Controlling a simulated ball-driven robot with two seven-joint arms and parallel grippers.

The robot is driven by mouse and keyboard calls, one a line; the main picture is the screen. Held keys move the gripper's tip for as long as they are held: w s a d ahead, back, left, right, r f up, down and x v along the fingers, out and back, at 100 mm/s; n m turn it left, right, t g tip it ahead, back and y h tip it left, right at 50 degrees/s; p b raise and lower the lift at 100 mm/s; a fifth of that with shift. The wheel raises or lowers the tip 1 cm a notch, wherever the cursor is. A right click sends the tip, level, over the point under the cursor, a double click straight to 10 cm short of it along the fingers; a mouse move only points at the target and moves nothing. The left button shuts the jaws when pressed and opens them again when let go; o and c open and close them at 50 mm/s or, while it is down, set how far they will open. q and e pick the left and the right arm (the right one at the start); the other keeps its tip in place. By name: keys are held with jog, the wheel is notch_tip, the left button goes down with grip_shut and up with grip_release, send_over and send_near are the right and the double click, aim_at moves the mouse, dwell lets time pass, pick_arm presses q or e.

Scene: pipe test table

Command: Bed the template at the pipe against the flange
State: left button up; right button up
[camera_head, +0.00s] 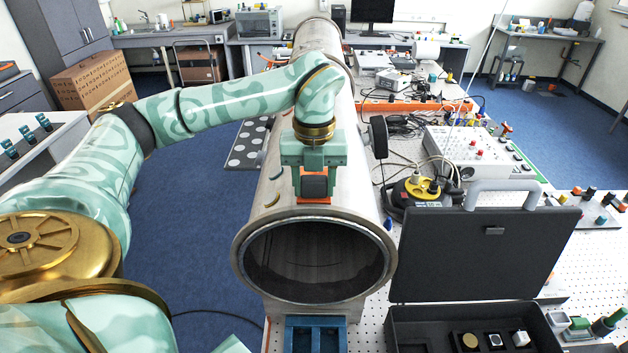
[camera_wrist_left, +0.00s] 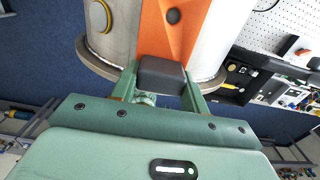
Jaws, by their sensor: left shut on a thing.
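The large grey pipe (camera_head: 285,165) runs away from me, its open end facing me. The flange (camera_head: 243,262) is the raised ring around that end; it also shows in the wrist view (camera_wrist_left: 95,60). The orange template (camera_wrist_left: 172,35) lies along the top of the pipe, with a dark grip block (camera_wrist_left: 163,78) at its flange end. My left gripper (camera_head: 315,185) is above the pipe just behind the flange, its fingers shut on the template's dark block. My right gripper is not in view.
An open black case (camera_head: 484,255) with its lid raised stands right of the flange. A black-and-yellow coiled device (camera_head: 422,190) and a white instrument box (camera_head: 480,150) are farther back on the perforated table.

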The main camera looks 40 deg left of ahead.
pick_arm(q)
jog(key=shift+f, duration=0.2)
dwell(0.5)
jog(key=o, duration=1.1)
notch_tip(320, 180, up, 16)
jog(key=shift+r, duration=0.15)
